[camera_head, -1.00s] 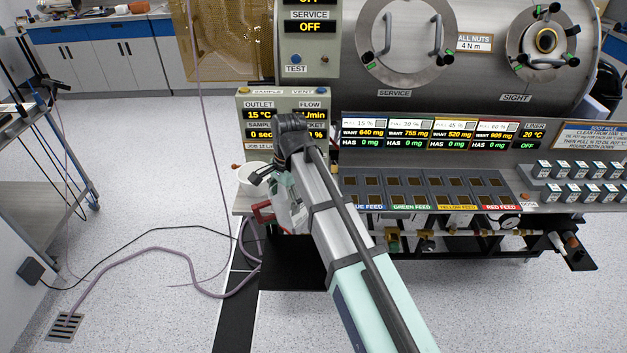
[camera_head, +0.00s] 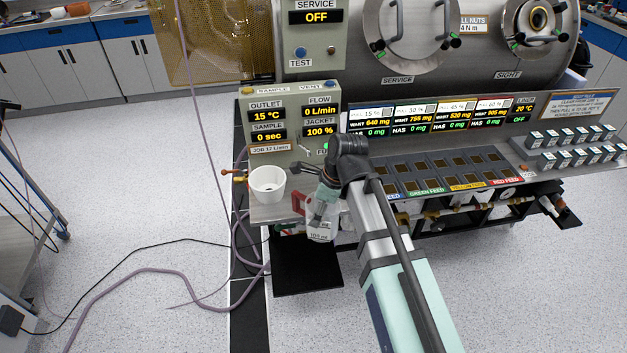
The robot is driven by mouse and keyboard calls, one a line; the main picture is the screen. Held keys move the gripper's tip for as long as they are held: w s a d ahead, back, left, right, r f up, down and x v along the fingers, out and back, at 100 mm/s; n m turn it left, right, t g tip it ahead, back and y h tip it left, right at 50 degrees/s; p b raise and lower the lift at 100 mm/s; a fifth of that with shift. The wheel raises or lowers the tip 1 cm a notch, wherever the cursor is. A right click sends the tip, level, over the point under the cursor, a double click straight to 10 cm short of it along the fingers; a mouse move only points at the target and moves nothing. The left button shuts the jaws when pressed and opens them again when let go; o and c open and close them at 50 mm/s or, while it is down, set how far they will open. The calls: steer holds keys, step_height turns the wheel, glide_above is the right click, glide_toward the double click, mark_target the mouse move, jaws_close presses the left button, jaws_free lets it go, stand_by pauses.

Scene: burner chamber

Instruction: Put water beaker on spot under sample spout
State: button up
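A clear beaker (camera_head: 321,232) with "100 mL" printed on it is upright at the front edge of the bench, below my wrist. My gripper (camera_head: 317,212) points down at its upper part and appears shut on it. My wrist hides part of the grip, and the fingertips are small and unclear. A red piece (camera_head: 299,203) shows just left of the beaker. The sample panel (camera_head: 268,134) stands behind, reading SAMPLE 0 sec. A brass fitting with an orange end (camera_head: 232,173) is at the bench's left end. I cannot make out the sample spout or the spot under it.
A white cup (camera_head: 267,188) stands on the bench's left end, left of my gripper. Feed trays (camera_head: 440,172) and small labelled blocks (camera_head: 570,146) lie to the right. A dark plate (camera_head: 306,272) is low in front. Hoses (camera_head: 165,275) cross the floor at left.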

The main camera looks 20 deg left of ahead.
steer(key=w+a+p, duration=0.1)
steer(key=w+a, duration=0.1)
steer(key=w, duration=0.3)
steer(key=w+a+p, duration=0.2)
steer(key=w+a, duration=0.1)
steer(key=w, duration=0.2)
steer(key=w+a+p, duration=0.2)
steer(key=w+a, duration=0.1)
steer(key=w, duration=0.2)
steer(key=shift+w+a+f, duration=0.2)
steer(key=shift+w, duration=0.15)
steer(key=shift+f, duration=0.1)
steer(key=shift+f, duration=0.15)
steer(key=o, duration=1.1)
steer(key=b+v, duration=0.2)
steer(key=v, duration=1)
steer(key=shift+d+b, duration=0.1)
steer(key=shift+b, duration=0.25)
